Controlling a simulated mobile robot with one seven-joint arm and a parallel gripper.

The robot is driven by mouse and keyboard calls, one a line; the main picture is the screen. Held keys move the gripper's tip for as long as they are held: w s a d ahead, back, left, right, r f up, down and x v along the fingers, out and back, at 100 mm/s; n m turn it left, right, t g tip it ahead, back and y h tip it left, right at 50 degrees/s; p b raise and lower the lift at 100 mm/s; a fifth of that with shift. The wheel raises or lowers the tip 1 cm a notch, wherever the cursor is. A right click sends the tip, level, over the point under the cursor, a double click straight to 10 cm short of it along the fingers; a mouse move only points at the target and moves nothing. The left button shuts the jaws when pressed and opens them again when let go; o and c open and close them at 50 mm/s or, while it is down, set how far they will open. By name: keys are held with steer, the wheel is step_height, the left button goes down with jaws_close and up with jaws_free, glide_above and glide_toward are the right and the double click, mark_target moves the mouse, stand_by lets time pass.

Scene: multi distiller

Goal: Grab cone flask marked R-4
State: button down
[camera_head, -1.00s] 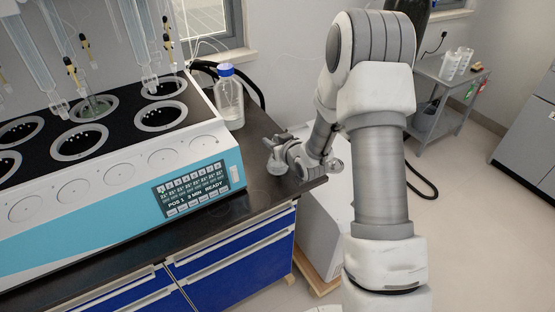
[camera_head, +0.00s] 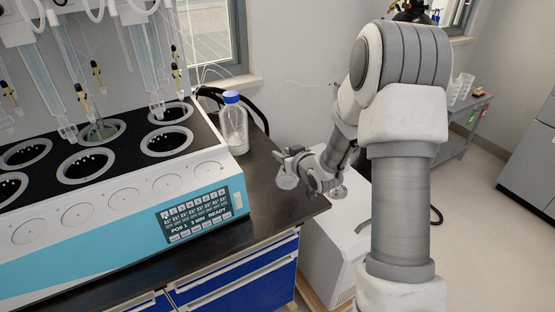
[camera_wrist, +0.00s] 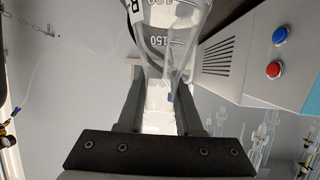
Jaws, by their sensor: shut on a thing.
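A clear conical flask (camera_wrist: 165,40) sits between the fingers of my gripper (camera_wrist: 157,88) in the wrist view. The full marking cannot be read. In the head view my gripper (camera_head: 293,168) is shut on the small flask (camera_head: 286,181), near the right end of the dark counter. The gap between flask and counter is hard to judge.
A distiller (camera_head: 130,215) with several round heating wells fills the left of the counter (camera_head: 262,203). A blue-capped bottle (camera_head: 234,128) stands at its back right corner. A white box unit (camera_head: 335,240) stands beyond the counter's right end. Distiller buttons (camera_wrist: 274,69) show in the wrist view.

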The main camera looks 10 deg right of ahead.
steer(key=s+d+r+p, duration=0.1)
steer(key=d+r, duration=0.5)
steer(key=d, duration=0.3)
steer(key=shift+s+d+p, duration=0.35)
